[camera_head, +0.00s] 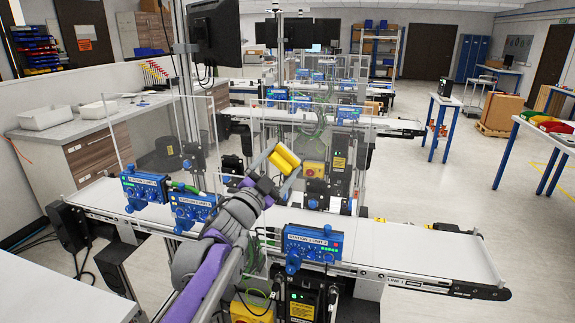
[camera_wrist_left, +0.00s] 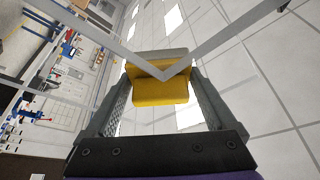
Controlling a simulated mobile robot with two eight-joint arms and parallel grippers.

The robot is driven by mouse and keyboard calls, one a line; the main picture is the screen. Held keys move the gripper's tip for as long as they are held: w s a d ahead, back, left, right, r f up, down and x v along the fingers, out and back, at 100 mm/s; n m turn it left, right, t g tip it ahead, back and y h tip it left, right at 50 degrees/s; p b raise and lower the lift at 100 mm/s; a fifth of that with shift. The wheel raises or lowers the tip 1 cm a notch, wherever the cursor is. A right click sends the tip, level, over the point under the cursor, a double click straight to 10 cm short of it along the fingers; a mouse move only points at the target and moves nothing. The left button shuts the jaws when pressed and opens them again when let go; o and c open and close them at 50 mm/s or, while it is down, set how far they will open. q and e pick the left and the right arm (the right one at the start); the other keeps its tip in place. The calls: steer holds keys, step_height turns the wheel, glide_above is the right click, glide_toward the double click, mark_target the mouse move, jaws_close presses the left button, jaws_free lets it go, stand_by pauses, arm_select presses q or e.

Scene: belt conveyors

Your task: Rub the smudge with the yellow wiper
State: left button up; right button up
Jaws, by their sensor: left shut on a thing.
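My left gripper (camera_head: 283,163) is shut on the yellow wiper (camera_head: 285,158), raised above the near conveyor, beside a clear upright panel (camera_head: 335,135). In the left wrist view, the yellow wiper (camera_wrist_left: 160,92) has a grey strip along its far side and sits between the two dark fingers. The pale edges of a clear panel (camera_wrist_left: 222,42) meet in a corner that crosses in front of the wiper there; I cannot tell whether they touch. I cannot make out the smudge in either view. My right gripper is not in view.
The near conveyor (camera_head: 430,258) runs across below my arm, with blue control boxes (camera_head: 312,243) along its front edge. Another clear panel (camera_head: 150,135) stands at left. A grey column (camera_head: 186,75) with a dark monitor (camera_head: 213,30) rises behind. Open floor lies at right.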

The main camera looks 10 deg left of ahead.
arm_select(q)
steer(key=shift+d, duration=0.1)
steer(key=s, duration=0.6)
stand_by(0.4)
steer(key=shift+s, duration=0.1)
steer(key=shift+s, duration=1.45)
